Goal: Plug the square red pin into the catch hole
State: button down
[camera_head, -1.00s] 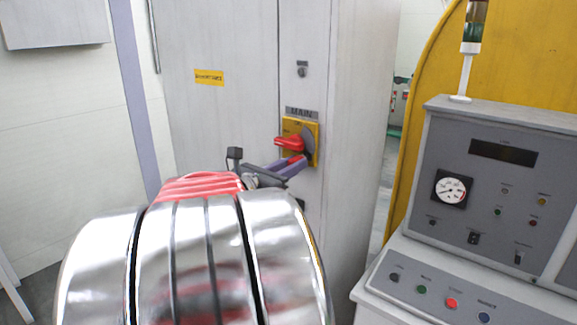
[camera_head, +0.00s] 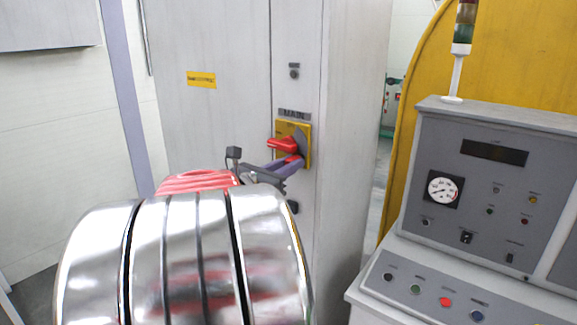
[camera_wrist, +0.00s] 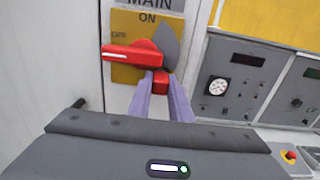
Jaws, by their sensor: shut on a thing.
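The main switch has a yellow plate (camera_head: 307,165) on the grey cabinet, with a red handle (camera_head: 281,144) pointing left and a dark grey plate behind it. In the wrist view the handle (camera_wrist: 132,52) lies nearly level below the word ON. My gripper (camera_wrist: 162,77) has its purple fingers shut on the square red pin (camera_wrist: 161,88), just below the handle. The pin's far end meets the handle's lower edge in the picture. The catch hole is hidden, so I cannot tell whether the pin touches or enters it.
A grey control console (camera_head: 480,190) with a gauge, buttons and a stack light (camera_head: 463,40) stands at right. A yellow curved guard (camera_head: 420,75) is behind it. A dark knob (camera_wrist: 78,103) sticks out at left in the wrist view.

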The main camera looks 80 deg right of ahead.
jog(key=shift+s+d, duration=0.1)
jog(key=shift+d, duration=0.05)
jog(key=c, duration=1.5)
grip_release()
jog(key=shift+c, duration=0.2)
jog(key=shift+r, duration=0.1)
jog(key=v, duration=1.3)
jog(key=shift+w+a, duration=0.2)
jog(key=shift+a, duration=0.15)
